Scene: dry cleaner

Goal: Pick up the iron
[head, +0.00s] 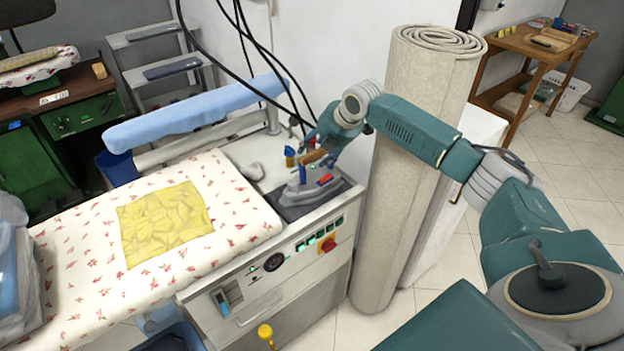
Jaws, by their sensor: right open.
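The iron (306,191) is grey with a brown handle (314,156) and small red and blue parts. It rests on a dark pad (337,193) at the right end of the ironing station. My right gripper (313,154) reaches down to the iron from above and behind, its open fingers close to the handle. I cannot tell whether the fingers touch the handle. My left gripper is not in view.
A yellow cloth (164,223) lies on the floral ironing board (85,262). A padded blue sleeve arm (190,117) stands behind it. Black cables (246,85) hang near the iron. A rolled carpet (408,170) stands upright close to my right arm.

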